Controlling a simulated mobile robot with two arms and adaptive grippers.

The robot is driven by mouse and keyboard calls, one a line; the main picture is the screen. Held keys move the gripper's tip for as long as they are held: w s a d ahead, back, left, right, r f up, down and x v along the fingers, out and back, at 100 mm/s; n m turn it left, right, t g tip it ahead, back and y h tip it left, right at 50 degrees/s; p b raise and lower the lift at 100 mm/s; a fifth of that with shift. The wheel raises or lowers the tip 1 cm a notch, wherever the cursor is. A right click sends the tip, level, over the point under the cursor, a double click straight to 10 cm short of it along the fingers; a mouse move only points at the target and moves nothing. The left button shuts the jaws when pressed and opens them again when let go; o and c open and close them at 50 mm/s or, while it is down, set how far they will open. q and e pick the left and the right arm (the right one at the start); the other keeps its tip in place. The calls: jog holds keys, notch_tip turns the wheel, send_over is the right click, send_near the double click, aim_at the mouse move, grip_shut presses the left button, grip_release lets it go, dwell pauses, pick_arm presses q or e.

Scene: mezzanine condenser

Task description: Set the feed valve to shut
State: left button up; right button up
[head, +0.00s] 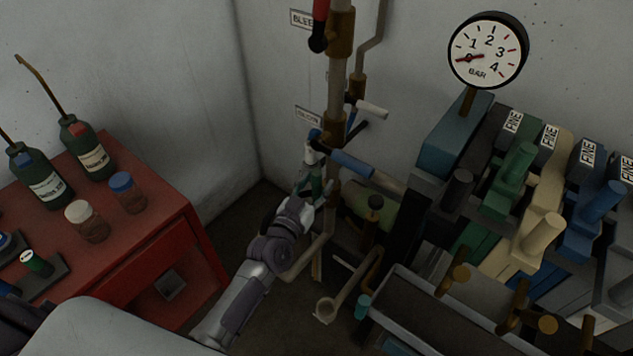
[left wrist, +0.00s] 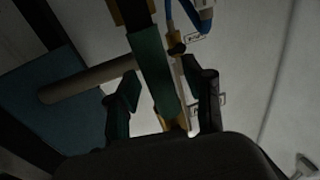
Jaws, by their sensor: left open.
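My left gripper (head: 314,186) reaches up to the valve pipe in the middle of the head view. It is open. In the left wrist view its fingers (left wrist: 167,100) stand either side of a green-sleeved lever (left wrist: 152,65); I cannot tell whether they touch it. In the head view the gripper largely hides this lever. A blue-handled lever (head: 350,163) points right beside the gripper, and a red-handled lever (head: 319,28) hangs higher on the pipe. I cannot read a feed label, so which lever is the feed valve is unclear. My right gripper is not in view.
The brown vertical pipe (head: 337,95) runs close to the wall. A round gauge (head: 487,51) reads about 0 bar. Levers and machine blocks crowd the right. A red cabinet (head: 160,225) with bottles and jars stands at left.

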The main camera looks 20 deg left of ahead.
pick_arm(q)
jog(key=shift+w, duration=0.25)
pick_arm(e)
jog(key=shift+s, duration=0.1)
pick_arm(q)
grip_shut()
pick_arm(e)
jog(key=shift+s, duration=0.2)
